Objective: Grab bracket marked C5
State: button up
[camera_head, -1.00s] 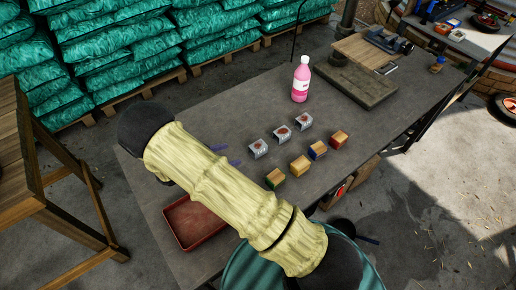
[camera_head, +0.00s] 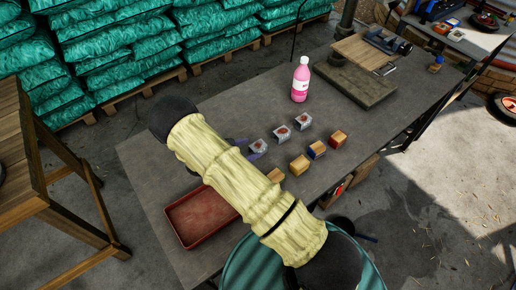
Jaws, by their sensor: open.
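Three small grey metal brackets with reddish marks stand in a slanting row on the grey workbench (camera_head: 215,110): a near-left one (camera_head: 258,146), a middle one (camera_head: 281,133) and a far-right one (camera_head: 303,121). Their markings are too small to read, so I cannot tell which is C5. My gripper (camera_head: 247,149), with purple fingers, is open just left of the near-left bracket. My arm hides most of the gripper. I cannot tell whether a finger touches that bracket.
A row of small wooden blocks (camera_head: 299,165) lies in front of the brackets, one partly behind my arm. A pink bottle (camera_head: 301,82) stands behind them. A red tray (camera_head: 188,241) is at the near left. A dark slab (camera_head: 355,84) lies at the back. The bench's left part is clear.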

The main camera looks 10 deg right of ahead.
aim_at(257, 146)
jog(key=x, duration=0.4)
jog(key=shift+p, duration=0.4)
jog(key=shift+c, duration=0.2)
jog(key=c, duration=1.1)
